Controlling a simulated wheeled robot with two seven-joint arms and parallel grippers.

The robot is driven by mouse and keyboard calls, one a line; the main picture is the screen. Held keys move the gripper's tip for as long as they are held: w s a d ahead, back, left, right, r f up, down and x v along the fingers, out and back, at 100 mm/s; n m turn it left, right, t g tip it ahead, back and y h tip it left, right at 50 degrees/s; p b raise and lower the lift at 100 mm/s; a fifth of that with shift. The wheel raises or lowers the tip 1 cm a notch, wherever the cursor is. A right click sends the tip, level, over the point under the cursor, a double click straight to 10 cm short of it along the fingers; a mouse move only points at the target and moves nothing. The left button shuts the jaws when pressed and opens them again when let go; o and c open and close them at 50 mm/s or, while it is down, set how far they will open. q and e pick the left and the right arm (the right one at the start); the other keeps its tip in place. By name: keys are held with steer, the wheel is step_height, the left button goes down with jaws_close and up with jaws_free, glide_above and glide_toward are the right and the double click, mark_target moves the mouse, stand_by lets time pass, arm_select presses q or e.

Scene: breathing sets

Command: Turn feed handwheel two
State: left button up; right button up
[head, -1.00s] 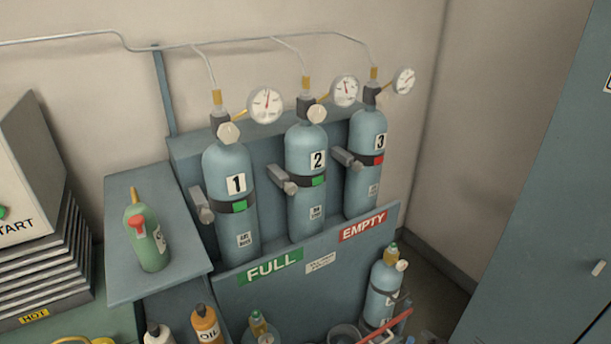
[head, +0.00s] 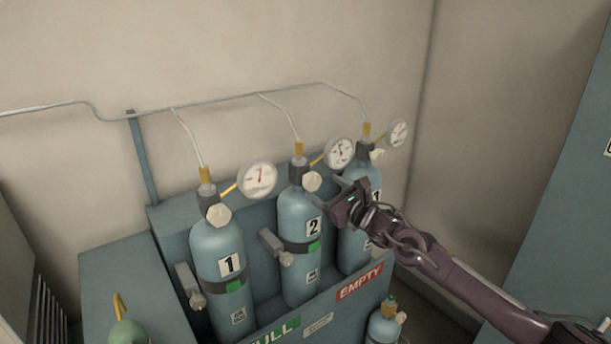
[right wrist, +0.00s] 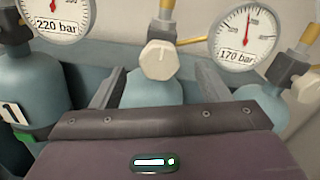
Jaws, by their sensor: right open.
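Feed handwheel two is the pale faceted knob (head: 312,181) on the valve at the top of the blue cylinder marked 2 (head: 298,215). It also shows in the right wrist view, where the handwheel (right wrist: 159,59) is near the middle, ahead of the jaws. My right gripper (head: 328,188) is open and empty, just right of the handwheel and in front of cylinder 3. In the right wrist view its fingers (right wrist: 155,88) stand apart on either side of cylinder 2's shoulder, with the knob beyond and between them. I see no contact. My left gripper is not in view.
Cylinder 1 (head: 218,250) with its own handwheel (head: 219,215) stands left. Cylinder 3 (head: 355,240) is partly hidden by my right arm. Gauges (head: 257,179) and (head: 339,153) flank handwheel two; the wrist view reads 220 and 170 bar. Thin pipes run above along the wall.

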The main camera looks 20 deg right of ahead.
mark_target(314, 182)
steer(key=p+x, duration=0.1)
steer(key=x, duration=0.4)
steer(key=shift+p, duration=0.4)
steer(key=shift+w+a, duration=0.25)
steer(key=shift+w, duration=0.25)
steer(key=c, duration=1)
steer(key=shift+o, duration=0.2)
steer(key=shift+f, duration=0.1)
steer(key=shift+w, duration=0.1)
